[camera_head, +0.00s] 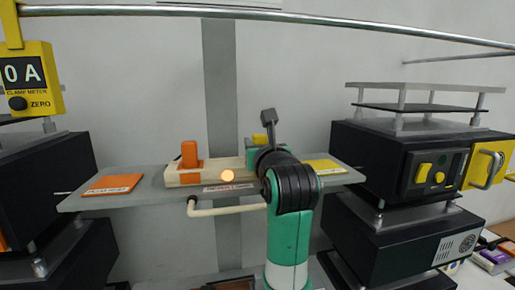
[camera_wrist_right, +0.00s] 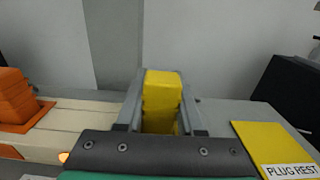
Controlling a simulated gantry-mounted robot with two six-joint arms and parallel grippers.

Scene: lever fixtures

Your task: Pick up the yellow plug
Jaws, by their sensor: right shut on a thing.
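The yellow plug (camera_wrist_right: 162,95) stands between the two fingers of my right gripper (camera_wrist_right: 163,85) in the right wrist view, and the gripper is shut on it. The plug's lower end is hidden behind the gripper body, so I cannot tell whether it sits in the power strip. In the head view only a small part of the yellow plug (camera_head: 260,139) shows behind my right gripper (camera_head: 268,122), over the right end of the cream strip (camera_head: 216,173). My left gripper is not in view.
An orange plug (camera_head: 189,155) stands on the strip's left part. An orange pad (camera_head: 112,185) lies at the shelf's left end, a yellow pad (camera_head: 323,167) marked PLUG REST at its right. A pale lever (camera_head: 228,210) hangs in front. Black equipment (camera_head: 385,160) stands right.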

